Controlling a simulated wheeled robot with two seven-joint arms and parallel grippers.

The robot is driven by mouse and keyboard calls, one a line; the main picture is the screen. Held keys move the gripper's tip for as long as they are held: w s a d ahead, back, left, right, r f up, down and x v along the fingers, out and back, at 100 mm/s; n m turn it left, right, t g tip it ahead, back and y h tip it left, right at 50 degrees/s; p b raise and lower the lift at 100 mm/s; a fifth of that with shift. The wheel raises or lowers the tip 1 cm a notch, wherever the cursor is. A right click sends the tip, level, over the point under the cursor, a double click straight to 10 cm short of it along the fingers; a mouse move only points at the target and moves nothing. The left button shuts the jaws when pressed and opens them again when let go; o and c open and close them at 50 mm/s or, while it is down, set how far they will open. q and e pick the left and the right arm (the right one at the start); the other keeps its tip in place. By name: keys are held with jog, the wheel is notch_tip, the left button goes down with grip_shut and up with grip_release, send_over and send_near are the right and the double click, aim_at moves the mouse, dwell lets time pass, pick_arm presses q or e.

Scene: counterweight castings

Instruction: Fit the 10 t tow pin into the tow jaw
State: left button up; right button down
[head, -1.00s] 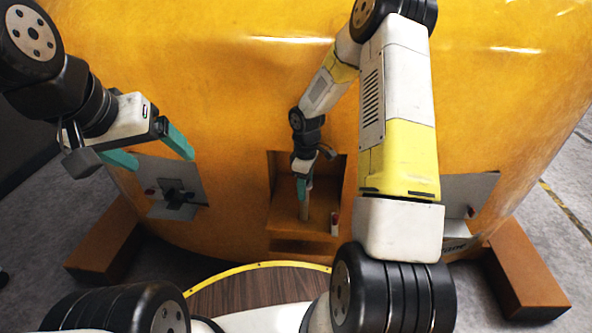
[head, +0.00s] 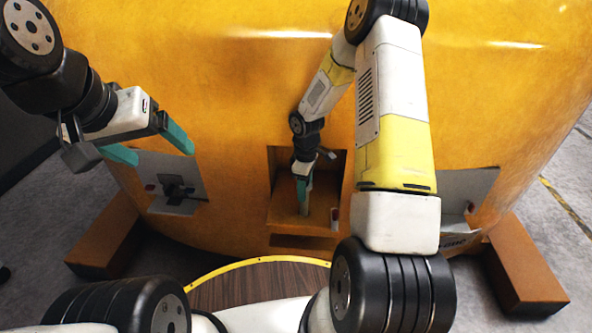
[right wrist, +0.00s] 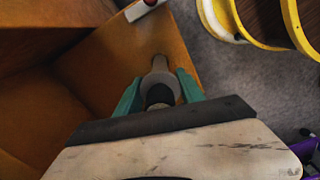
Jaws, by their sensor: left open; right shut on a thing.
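The tow jaw (head: 276,216) is a square recess with a floor in the orange casting, in the middle of the head view. My right gripper (head: 305,198) reaches into it and is shut on the tow pin (head: 304,210), a slim grey pin held roughly upright. The right wrist view also shows the pin (right wrist: 160,64) between the teal fingers, above the jaw's orange ledge. Whether its lower end is in a hole is unclear. My left gripper (head: 163,157) is open and empty at the left, in front of the casting. The pin's weight marking is not readable.
A small white and red piece (head: 334,216) sits at the jaw's right side. Grey plates are set into the casting at left (head: 157,168) and right (head: 478,184), the left one with a dark fitting. Brown blocks (head: 524,268) flank the casting's base.

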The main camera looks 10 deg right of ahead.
aim_at(304, 207)
jog(key=shift+f, duration=4.25)
jog(key=c, duration=0.9)
grip_release()
jog(key=shift+o, duration=1.3)
notch_tip(304, 207, up, 8)
jog(key=shift+f, duration=0.1)
